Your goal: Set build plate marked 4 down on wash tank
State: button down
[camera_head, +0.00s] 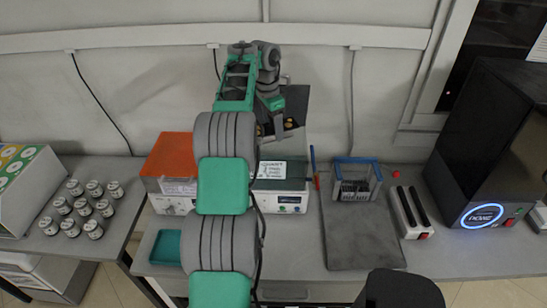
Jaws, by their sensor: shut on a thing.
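My gripper (286,124) is at the far end of my raised arm, in the upper middle of the view, partly hidden by my wrist. It is shut on a dark grey flat plate (299,100), which I take as the build plate; no number is readable on it. The plate is held above and behind a white bench unit with a dark green top and a small display (287,199). This unit may be the wash tank, but I cannot be sure. My arm hides its left part. A printed white label (272,170) shows at its top.
An orange-lidded unit (170,155) stands left of my arm, with a teal tray (166,247) in front. A blue-handled rack (355,180) stands on a grey mat (362,240) at right. A black machine (490,140) is far right. Several jars (80,205) stand on the left table.

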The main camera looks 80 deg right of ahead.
aim_at(269, 142)
notch_tip(269, 142, down, 14)
jog(key=b, duration=1.1)
jog(key=shift+r+b, duration=0.25)
jog(key=shift+b, duration=0.15)
jog(key=shift+f+b, duration=0.4)
jog(key=shift+f, duration=1.95)
jog(key=shift+c, duration=1.2)
grip_release()
jog(key=shift+a, duration=0.1)
jog(key=r+p, duration=0.2)
jog(key=r, duration=0.2)
jog(key=r+p, duration=0.2)
jog(key=r, duration=0.2)
jog(key=w+a+r+p, duration=0.1)
jog(key=r+p, duration=0.1)
jog(key=r, duration=0.2)
jog(key=shift+r, duration=0.1)
